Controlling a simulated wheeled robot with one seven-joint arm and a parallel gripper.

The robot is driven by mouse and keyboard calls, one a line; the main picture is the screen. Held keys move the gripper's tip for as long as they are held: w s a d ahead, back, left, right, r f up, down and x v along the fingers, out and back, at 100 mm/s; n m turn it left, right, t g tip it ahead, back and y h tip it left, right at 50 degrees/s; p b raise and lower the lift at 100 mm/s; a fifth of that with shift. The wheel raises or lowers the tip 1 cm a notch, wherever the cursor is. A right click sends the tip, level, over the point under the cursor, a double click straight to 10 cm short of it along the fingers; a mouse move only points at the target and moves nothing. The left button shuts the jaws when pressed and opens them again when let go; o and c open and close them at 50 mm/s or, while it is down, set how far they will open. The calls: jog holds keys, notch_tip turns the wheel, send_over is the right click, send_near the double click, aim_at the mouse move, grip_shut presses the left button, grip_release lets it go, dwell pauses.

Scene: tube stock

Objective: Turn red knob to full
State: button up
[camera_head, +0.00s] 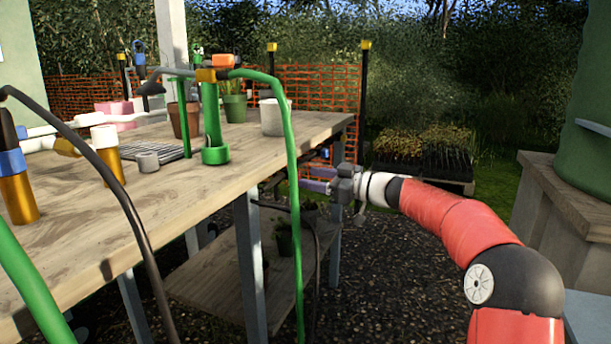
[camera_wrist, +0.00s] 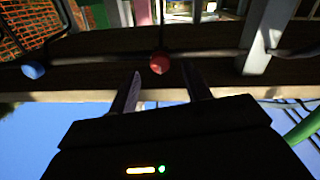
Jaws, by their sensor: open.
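The red knob (camera_wrist: 160,62) is small and round and shows in the wrist view, on a dark pipe along the bench edge. My gripper (camera_wrist: 162,76) is open, with one finger on each side of the knob in the picture. The knob appears just past the fingertips; I cannot tell the exact gap, and no contact is visible. In the head view my gripper (camera_head: 316,180) is beside the far right side of the wooden bench, below its top. I cannot make out the red knob there, nor how far it is turned.
A blue knob (camera_wrist: 33,70) sits on the same pipe, left of the red one. The wooden bench (camera_head: 120,225) carries pots, a green stand (camera_head: 215,154) and hoses. A green hose (camera_head: 285,130) hangs over its edge. A post (camera_wrist: 264,36) stands right of the knob.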

aim_at(299, 176)
jog(key=shift+x, duration=1.5)
jog(key=c, duration=1)
